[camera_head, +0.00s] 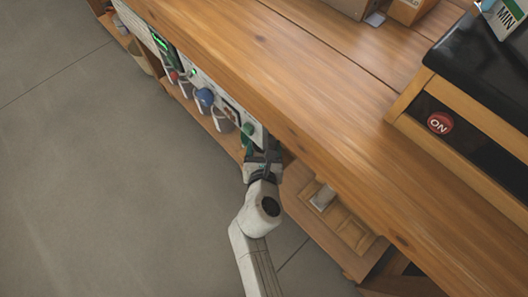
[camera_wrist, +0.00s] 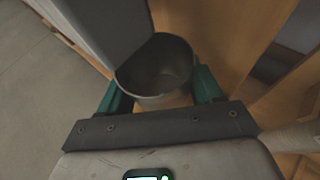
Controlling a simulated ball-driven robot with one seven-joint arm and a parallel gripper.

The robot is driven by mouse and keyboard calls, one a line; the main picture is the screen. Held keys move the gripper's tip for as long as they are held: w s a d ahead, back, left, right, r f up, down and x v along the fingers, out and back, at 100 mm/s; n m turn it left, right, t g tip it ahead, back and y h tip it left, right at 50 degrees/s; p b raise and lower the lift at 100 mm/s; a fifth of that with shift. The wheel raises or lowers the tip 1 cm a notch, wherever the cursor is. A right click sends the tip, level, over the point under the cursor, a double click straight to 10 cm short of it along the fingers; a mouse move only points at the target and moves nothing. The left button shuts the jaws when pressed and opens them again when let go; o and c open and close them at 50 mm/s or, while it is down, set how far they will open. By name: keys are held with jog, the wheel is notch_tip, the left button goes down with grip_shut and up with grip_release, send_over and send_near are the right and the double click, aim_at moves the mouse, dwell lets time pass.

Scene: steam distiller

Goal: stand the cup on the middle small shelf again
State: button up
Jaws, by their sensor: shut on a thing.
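The cup (camera_wrist: 155,75) is dark grey and round, and it fills the space between the two green fingers in the wrist view. My gripper (camera_wrist: 158,92) is shut on it, one finger at each side, and I look into its open mouth. In the head view my gripper (camera_head: 262,152) is at the front edge of the wooden bench, beside the white control panel (camera_head: 235,112), and the cup cannot be made out there. I cannot tell which small shelf is the middle one, or whether the cup touches a surface.
The wooden bench top (camera_head: 300,75) overhangs the panel. A blue knob (camera_head: 205,97) and grey cup-like vessels (camera_head: 222,119) line the panel's front. A lower wooden shelf (camera_head: 315,222) lies right of my arm. The floor (camera_head: 90,180) at left is clear.

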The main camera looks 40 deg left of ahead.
aim_at(264, 151)
notch_tip(264, 151, down, 4)
jog(key=b, duration=0.3)
jog(key=shift+w+a+r, duration=0.15)
jog(key=shift+r, duration=0.15)
jog(key=o, duration=1.2)
jog(key=shift+c, duration=0.2)
jog(key=shift+r, duration=0.1)
jog(key=p+v, duration=0.4)
jog(key=v, duration=0.8)
jog(key=shift+p, duration=0.4)
